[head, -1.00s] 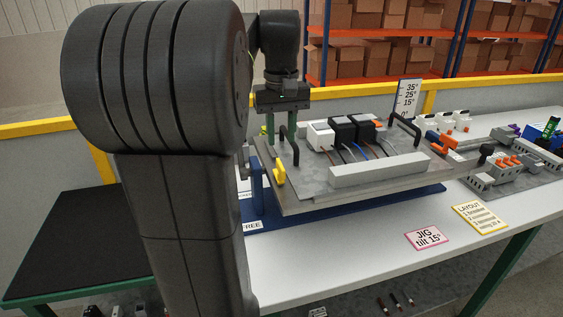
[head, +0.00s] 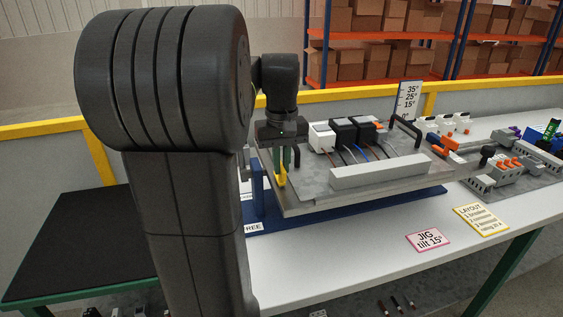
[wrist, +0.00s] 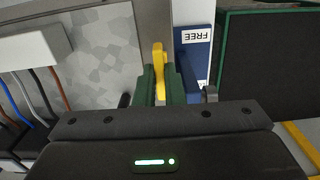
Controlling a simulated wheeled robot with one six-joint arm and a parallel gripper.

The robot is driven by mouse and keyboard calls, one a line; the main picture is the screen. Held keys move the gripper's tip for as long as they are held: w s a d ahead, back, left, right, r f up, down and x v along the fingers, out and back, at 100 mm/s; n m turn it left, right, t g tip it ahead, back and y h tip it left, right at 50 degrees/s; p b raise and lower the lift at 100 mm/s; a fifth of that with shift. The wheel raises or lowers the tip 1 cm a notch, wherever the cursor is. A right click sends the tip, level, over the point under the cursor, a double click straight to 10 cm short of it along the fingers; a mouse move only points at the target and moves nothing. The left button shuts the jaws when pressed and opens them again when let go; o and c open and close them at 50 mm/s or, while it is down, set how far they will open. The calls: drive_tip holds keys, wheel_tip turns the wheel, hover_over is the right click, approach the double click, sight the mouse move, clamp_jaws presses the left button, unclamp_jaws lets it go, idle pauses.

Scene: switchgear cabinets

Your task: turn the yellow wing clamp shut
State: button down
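The yellow wing clamp (head: 281,174) is at the left end of the tilted grey plate, beside the blue stand. In the wrist view the clamp (wrist: 158,62) is a narrow yellow wing pointing up the picture, its lower part between my green fingers. My gripper (head: 285,162) is down at the clamp, and the wrist view shows my gripper (wrist: 160,88) with one finger on each side of the wing and almost no gap. It looks shut on the wing. The clamp's lower part is hidden by the fingers.
The tilted plate (head: 300,203) carries a white block, black blocks with wires, a grey duct (head: 380,170) and black handles (head: 405,130). The blue stand (head: 257,190) has a FREE label (wrist: 198,36). A dark-topped table (head: 80,245) stands at the left.

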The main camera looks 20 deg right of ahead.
drive_tip(key=shift+r+m+p, duration=0.1)
drive_tip(key=shift+m+p, duration=0.2)
drive_tip(key=m+p, duration=0.2)
drive_tip(key=m, duration=0.1)
drive_tip(key=shift+r+m, duration=0.1)
drive_tip(key=shift+m, duration=0.3)
drive_tip(key=m+p, duration=0.3)
drive_tip(key=m, duration=0.3)
drive_tip(key=m+p, duration=0.1)
drive_tip(key=m, duration=0.3)
drive_tip(key=shift+m+p, duration=0.55)
drive_tip(key=shift+m, duration=1.05)
drive_tip(key=c, duration=1.5)
unclamp_jaws()
drive_tip(key=shift+f, duration=0.2)
